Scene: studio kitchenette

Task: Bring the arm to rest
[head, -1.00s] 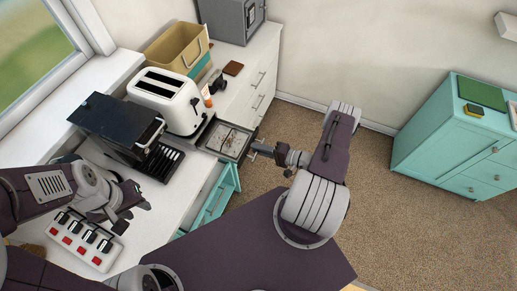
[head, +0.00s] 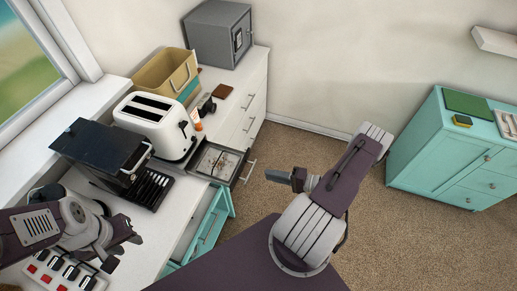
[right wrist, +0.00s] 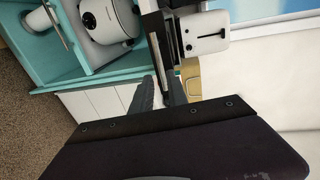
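My left gripper (head: 122,246) is at the left, above the near end of the white counter, beside a white strip with red switches (head: 60,273). Its fingers are apart with nothing between them. My right arm reaches over the carpet, and its gripper (head: 279,177) points left, clear of the open drawer's handle (head: 250,171). In the right wrist view, the right gripper's two fingers (right wrist: 158,92) are apart and hold nothing. My dark arm or body panel fills the bottom of that view.
An open counter drawer (head: 232,184) holds flat items. Below it an open teal compartment (head: 206,225) juts out. A toaster (head: 152,128), black coffee machine (head: 100,150), tan bin (head: 166,74) and grey safe (head: 215,36) stand on the counter. Carpet (head: 380,230) is free towards the teal cabinet (head: 435,150).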

